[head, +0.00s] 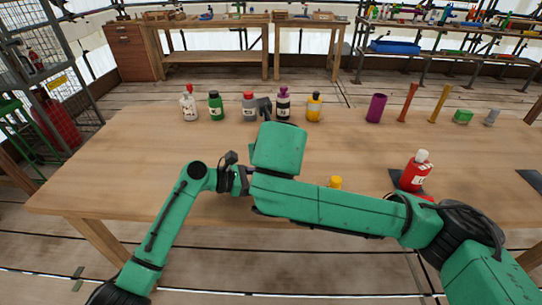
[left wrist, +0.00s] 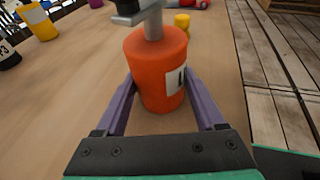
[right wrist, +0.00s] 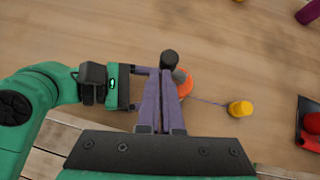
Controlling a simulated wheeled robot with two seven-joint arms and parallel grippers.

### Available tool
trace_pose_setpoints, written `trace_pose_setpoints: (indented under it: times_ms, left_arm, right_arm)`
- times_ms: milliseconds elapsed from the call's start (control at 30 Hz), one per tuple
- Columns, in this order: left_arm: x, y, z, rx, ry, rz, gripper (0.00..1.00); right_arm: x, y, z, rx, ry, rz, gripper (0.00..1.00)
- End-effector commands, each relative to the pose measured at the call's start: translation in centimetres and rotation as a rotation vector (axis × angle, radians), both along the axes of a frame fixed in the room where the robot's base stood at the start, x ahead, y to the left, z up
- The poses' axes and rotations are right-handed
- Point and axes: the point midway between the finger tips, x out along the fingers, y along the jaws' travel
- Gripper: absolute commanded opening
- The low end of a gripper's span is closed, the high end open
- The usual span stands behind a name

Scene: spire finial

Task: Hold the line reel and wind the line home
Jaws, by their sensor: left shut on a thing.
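The orange line reel (left wrist: 158,75) stands upright between the purple fingers of my left gripper (left wrist: 155,100), which is shut on its sides. A grey shaft (left wrist: 153,25) rises from its top to a crank. In the right wrist view the reel (right wrist: 185,80) is partly covered by my right gripper. My right gripper (right wrist: 164,75) is above it, fingers close together, with the crank's black knob (right wrist: 169,57) at the tips; whether they grip it I cannot tell. A thin line runs from the reel to a yellow weight (right wrist: 240,108) on the table. In the head view my right arm hides the reel.
A red bottle (head: 416,172) stands on a dark mat at the right of the wooden table (head: 110,165). Several bottles (head: 249,105) line the back, with a purple cup (head: 376,108) and other items at back right. Another dark mat (head: 533,180) lies at the right edge.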

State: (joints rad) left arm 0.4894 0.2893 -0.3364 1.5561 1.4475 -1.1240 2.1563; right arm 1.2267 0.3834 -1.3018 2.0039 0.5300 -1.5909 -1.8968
Motion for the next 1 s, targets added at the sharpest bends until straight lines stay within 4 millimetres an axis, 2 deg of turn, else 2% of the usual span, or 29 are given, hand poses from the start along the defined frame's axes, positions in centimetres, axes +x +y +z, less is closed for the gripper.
trace_pose_setpoints:
  times_ms: [533, 1000]
  left_arm:
    - [0.0, -0.1, 0.0, 0.000, 0.000, -0.002, 0.40]
    - [0.0, 0.0, 0.0, 0.000, 0.000, -0.001, 0.40]
  right_arm:
    - [1.4, 1.2, 0.0, 0.000, 0.001, 0.000, 0.00]
    - [1.5, 1.3, 0.0, 0.001, 0.000, 0.001, 0.00]
